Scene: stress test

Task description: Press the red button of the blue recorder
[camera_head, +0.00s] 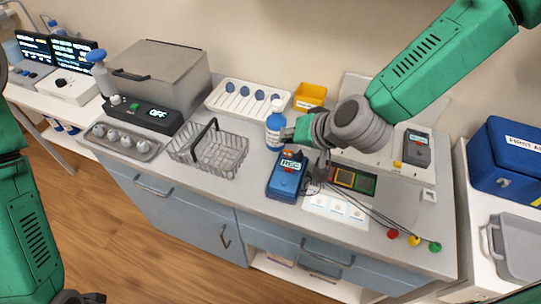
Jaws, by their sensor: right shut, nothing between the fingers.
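The blue recorder (284,186) lies on the grey counter, with a lit display on its upper part. A small orange-red spot shows at its far end, but I cannot tell whether it is the red button. My right arm comes in from the upper right, and my right gripper (289,133) is shut and empty. In the picture it is just above the recorder's far end, beside a white and blue bottle (275,126). I cannot tell whether it touches either one. My left arm is at the left edge; only a dark end part (85,298) shows at the bottom.
A wire basket (209,152) stands left of the recorder. Behind are a white tray (246,100) and a yellow bin (310,96). Cards (336,209) and leads with red, yellow and green ends (414,240) lie to the right. The counter's front strip is clear.

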